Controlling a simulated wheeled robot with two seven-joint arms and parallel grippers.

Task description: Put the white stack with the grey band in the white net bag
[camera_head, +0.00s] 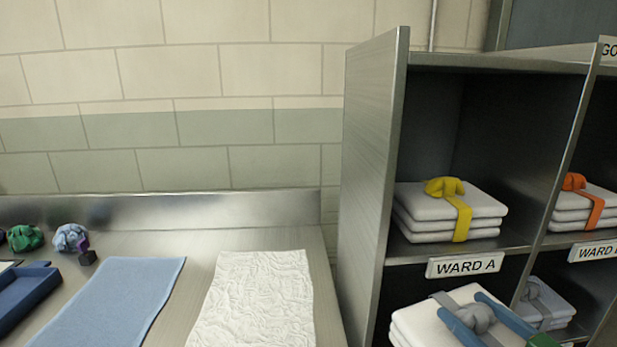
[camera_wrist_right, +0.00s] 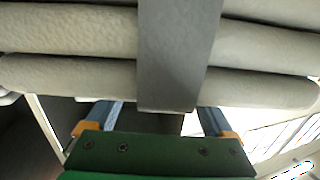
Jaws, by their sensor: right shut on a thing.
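The white stack with the grey band (camera_head: 424,322) is at the lower right of the head view, in front of the shelf's lower opening and tilted. My right gripper (camera_head: 466,307) has its blue fingers on either side of the grey knot and is shut on it. In the right wrist view the stack's folded layers (camera_wrist_right: 70,68) and the grey band (camera_wrist_right: 175,60) fill the top, above the fingers. A flat, crinkled white piece (camera_head: 258,300) lies on the counter; I cannot tell whether it is the white net bag. My left gripper is not in view.
The metal shelf (camera_head: 370,140) holds a yellow-banded stack (camera_head: 415,215), an orange-banded stack (camera_head: 570,215) and a grey-blue stack (camera_head: 555,305). Its upright side panel stands between the held stack and the counter. A blue cloth (camera_head: 115,300) and a blue tray (camera_head: 30,292) lie left.

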